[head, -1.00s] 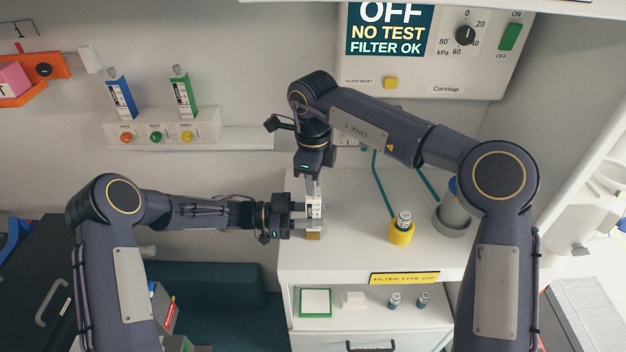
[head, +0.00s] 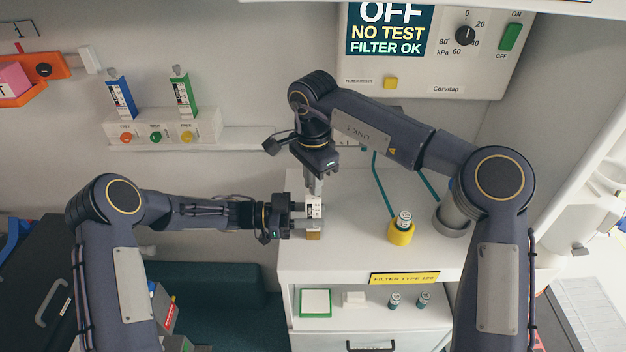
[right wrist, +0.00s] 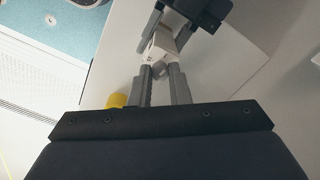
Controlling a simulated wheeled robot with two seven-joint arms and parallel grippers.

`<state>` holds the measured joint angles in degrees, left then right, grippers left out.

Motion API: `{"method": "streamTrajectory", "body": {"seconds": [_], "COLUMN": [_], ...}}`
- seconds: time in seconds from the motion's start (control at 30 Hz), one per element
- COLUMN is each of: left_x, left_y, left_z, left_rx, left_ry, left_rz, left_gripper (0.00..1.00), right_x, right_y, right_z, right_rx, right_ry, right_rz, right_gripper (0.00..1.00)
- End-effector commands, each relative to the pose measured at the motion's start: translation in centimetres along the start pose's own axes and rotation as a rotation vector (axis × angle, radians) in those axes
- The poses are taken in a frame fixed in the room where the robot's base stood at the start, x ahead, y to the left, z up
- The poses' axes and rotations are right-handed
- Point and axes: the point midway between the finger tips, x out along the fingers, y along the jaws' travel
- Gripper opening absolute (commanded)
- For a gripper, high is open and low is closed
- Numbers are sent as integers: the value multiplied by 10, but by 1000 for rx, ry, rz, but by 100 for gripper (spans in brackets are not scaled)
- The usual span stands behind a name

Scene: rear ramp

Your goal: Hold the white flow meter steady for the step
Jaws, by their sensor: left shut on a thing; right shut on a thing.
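The white flow meter (head: 314,208) stands upright near the left edge of the white cabinet top, with a tan-brown piece (head: 313,236) at its bottom. My left gripper (head: 311,213) comes in from the left and is shut on the meter's body. My right gripper (head: 315,188) reaches down from above and is shut at the meter's top end; its fingers hide what exactly they grip. The right wrist view shows the white meter (right wrist: 160,46) at the right fingertips (right wrist: 164,70), with a dark part of my left gripper (right wrist: 200,12) beyond.
A blue meter (head: 121,98) and a green meter (head: 183,95) stand on a wall block (head: 205,124). A yellow holder (head: 401,234) with a vial is to the right on the cabinet top (head: 350,250). A suction unit (head: 480,75) reading OFF hangs above.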

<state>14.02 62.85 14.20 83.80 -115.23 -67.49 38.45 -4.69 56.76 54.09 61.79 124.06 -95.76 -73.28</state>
Motion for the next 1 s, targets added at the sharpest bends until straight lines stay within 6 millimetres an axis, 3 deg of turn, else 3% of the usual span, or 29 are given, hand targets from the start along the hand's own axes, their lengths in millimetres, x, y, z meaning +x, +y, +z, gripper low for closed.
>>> {"method": "streamTrajectory", "body": {"seconds": [0.3, 0.87, 0.9, 1.0], "left_x": [0, 0, 0, 0], "left_y": [0, 0, 0, 0], "left_z": [0, 0, 0, 0], "left_rx": [0, -1, -1, -1], "left_ry": [-1, -1, -1, -1], "left_rz": [-1, -1, -1, -1], "left_gripper": [0, 0, 0, 0], "right_x": [0, -1, -1, 0], "right_y": [0, 0, 0, 0], "right_z": [0, 0, 0, 0], "right_rx": [-124, -150, -150, -150], "right_ry": [0, 0, 0, 0], "right_rz": [-1, -1, -1, -1], "right_gripper": [0, 0, 21, 35]}}
